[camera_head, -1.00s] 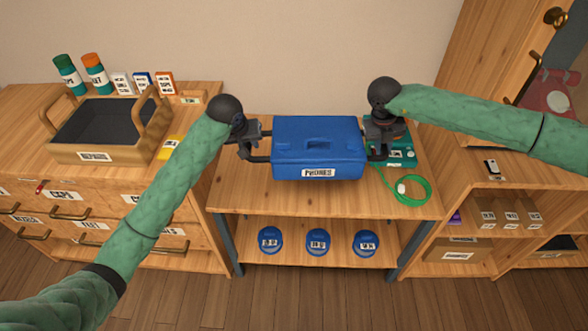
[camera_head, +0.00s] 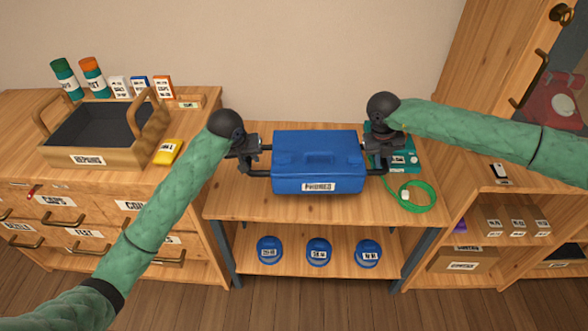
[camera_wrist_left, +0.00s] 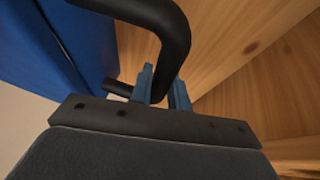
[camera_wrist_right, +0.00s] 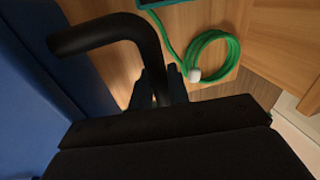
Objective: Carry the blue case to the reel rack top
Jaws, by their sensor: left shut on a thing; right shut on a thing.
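The blue case (camera_head: 317,160), labelled PHONES, is at the middle of the head view, above or on a wooden bench top (camera_head: 290,208); I cannot tell whether it touches. It has a black side handle at each end. My left gripper (camera_head: 256,158) is shut on the left handle (camera_wrist_left: 165,25), and the case's blue side (camera_wrist_left: 60,50) shows in the left wrist view. My right gripper (camera_head: 377,157) is shut on the right handle (camera_wrist_right: 110,35), beside the blue side (camera_wrist_right: 40,100) in the right wrist view. I cannot tell which piece of furniture is the reel rack.
A green cable coil (camera_head: 412,197) and a teal box (camera_head: 405,160) lie right of the case. Several blue round containers (camera_head: 318,252) stand on the lower shelf. A wooden-handled tray (camera_head: 85,155) and yellow item (camera_head: 168,152) sit on the left cabinet. Right shelves hold boxes (camera_head: 467,259).

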